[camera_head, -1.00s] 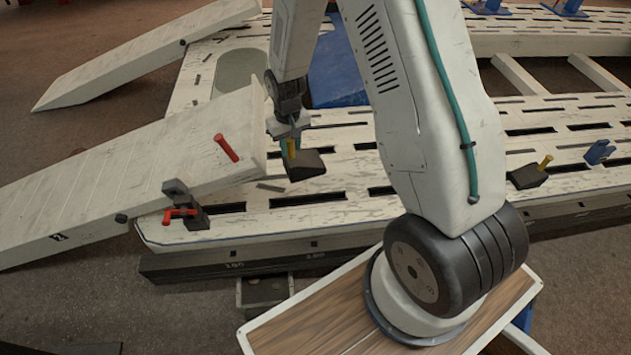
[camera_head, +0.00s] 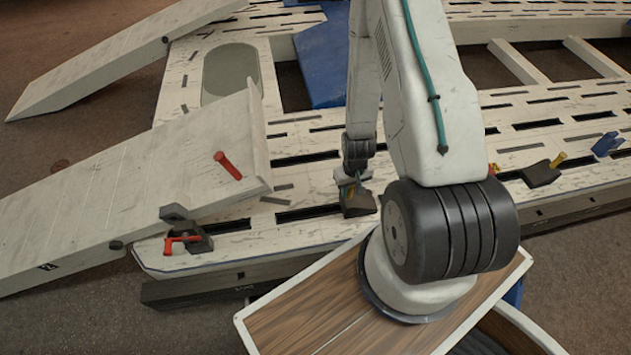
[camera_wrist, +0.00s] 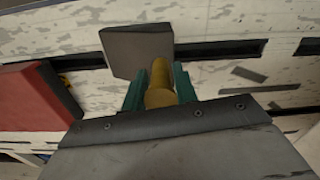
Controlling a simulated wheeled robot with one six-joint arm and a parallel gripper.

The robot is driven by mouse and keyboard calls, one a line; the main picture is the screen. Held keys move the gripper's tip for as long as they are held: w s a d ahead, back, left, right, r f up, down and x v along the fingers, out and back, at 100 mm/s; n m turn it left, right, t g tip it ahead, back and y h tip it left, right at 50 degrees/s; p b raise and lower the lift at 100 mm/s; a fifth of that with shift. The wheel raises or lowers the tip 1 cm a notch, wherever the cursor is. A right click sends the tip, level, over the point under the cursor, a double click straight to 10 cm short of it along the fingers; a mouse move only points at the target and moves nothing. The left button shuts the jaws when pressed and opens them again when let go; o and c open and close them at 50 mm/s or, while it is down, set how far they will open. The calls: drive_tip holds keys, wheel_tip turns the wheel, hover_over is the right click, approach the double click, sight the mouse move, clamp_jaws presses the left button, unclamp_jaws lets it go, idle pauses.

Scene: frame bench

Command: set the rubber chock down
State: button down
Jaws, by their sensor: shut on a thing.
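The rubber chock (camera_head: 359,205) is a dark grey wedge with a yellow handle. My gripper (camera_head: 352,186) is above it, pointing down, with its jaws shut on the handle. In the wrist view the yellow handle (camera_wrist: 160,82) sits between the green fingers of my gripper (camera_wrist: 158,90), and the chock's dark block (camera_wrist: 135,48) shows beyond them. The chock is at or just over the pale slotted deck (camera_head: 300,237), near its front side. I cannot tell whether its underside touches the deck.
A pale ramp (camera_head: 130,190) with a red pin (camera_head: 228,165) lies to the left. A dark clamp with a red handle (camera_head: 185,239) stands at the deck's front left. Another dark chock with a yellow handle (camera_head: 541,174) and a blue piece (camera_head: 606,144) are to the right.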

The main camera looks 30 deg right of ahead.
drive_tip(key=w+a+f, duration=0.2)
drive_tip(key=w, duration=0.5)
drive_tip(key=w+a+f, duration=0.2)
drive_tip(key=w, duration=0.5)
drive_tip(key=shift+w+a+f, duration=0.4)
drive_tip(key=shift+f, duration=0.1)
drive_tip(key=c, duration=1.1)
unclamp_jaws()
